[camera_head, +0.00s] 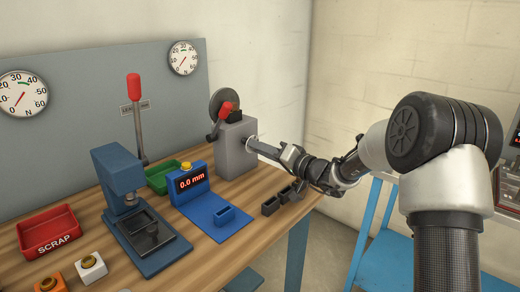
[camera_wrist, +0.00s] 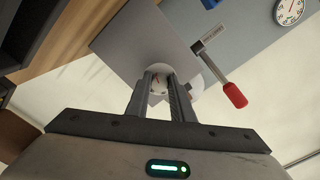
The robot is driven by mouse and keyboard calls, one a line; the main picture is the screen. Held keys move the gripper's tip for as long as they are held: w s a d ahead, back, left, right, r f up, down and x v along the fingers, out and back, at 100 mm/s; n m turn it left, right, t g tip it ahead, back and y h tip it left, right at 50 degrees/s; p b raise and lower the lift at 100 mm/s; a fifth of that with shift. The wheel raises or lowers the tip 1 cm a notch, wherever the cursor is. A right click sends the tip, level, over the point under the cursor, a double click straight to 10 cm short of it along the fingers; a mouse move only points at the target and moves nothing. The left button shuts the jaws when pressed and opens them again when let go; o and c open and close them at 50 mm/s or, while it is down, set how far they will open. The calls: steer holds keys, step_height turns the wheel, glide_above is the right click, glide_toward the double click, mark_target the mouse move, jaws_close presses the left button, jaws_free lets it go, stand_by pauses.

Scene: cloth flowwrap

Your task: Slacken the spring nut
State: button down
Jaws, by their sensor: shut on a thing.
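The spring nut (camera_wrist: 158,84) looks like a pale round knob with a small red mark, on the face of a grey block (camera_wrist: 135,42). My gripper (camera_wrist: 160,90) is shut on it, with one finger at each side. In the head view my gripper (camera_head: 262,147) reaches in from the right to the right face of the grey block (camera_head: 236,150). The nut is mostly hidden by the fingers there.
Dark bins (camera_head: 271,206) stand below my arm. A blue gauge reads 0.0 mm (camera_head: 192,181). A blue press (camera_head: 118,175) and red scrap tray (camera_head: 47,230) are left.

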steer(key=c, duration=1.5)
jaws_free()
steer(key=shift+c, duration=0.2)
steer(key=p+v, duration=0.1)
steer(key=v, duration=1.6)
steer(key=shift+s+d+p, duration=0.2)
steer(key=shift+p, duration=0.15)
